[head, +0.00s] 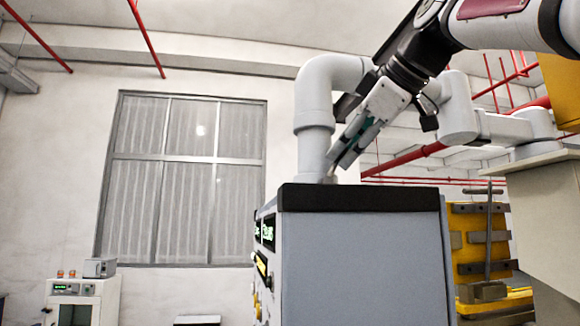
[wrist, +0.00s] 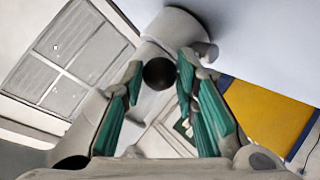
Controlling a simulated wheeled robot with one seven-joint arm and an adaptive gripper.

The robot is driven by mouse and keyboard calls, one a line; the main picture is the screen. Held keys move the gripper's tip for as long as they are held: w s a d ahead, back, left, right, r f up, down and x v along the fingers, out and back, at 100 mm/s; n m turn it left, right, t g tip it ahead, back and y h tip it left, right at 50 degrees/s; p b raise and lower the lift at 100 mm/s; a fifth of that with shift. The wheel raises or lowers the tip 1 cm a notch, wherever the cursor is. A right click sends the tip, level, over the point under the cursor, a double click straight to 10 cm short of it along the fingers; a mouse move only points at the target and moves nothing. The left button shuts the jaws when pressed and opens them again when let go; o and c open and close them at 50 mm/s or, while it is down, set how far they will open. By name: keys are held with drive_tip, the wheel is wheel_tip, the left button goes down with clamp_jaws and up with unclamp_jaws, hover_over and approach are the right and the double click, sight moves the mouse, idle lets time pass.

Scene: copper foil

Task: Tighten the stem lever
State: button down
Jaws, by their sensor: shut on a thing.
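In the wrist view, a dark round knob (wrist: 160,73) sits between the green-padded fingertips of my gripper. It looks like the end of the stem lever; the rest of the lever is not clearly visible. My gripper (head: 346,152) is shut on this knob. In the head view the fingers slant down to the left, just right of a vertical white pipe (head: 314,118) above a grey cabinet (head: 360,255). The knob is hidden by the fingers in the head view. The white pipe also shows behind the knob in the wrist view (wrist: 177,28).
The cabinet's black top edge (head: 360,197) lies below the gripper.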

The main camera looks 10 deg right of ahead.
drive_tip(key=c, duration=1.2)
unclamp_jaws()
drive_tip(key=shift+a, duration=0.2)
drive_tip(key=shift+s+d+r, duration=0.25)
drive_tip(key=shift+s+r, duration=0.05)
drive_tip(key=shift+s, duration=0.1)
drive_tip(key=v, duration=1.1)
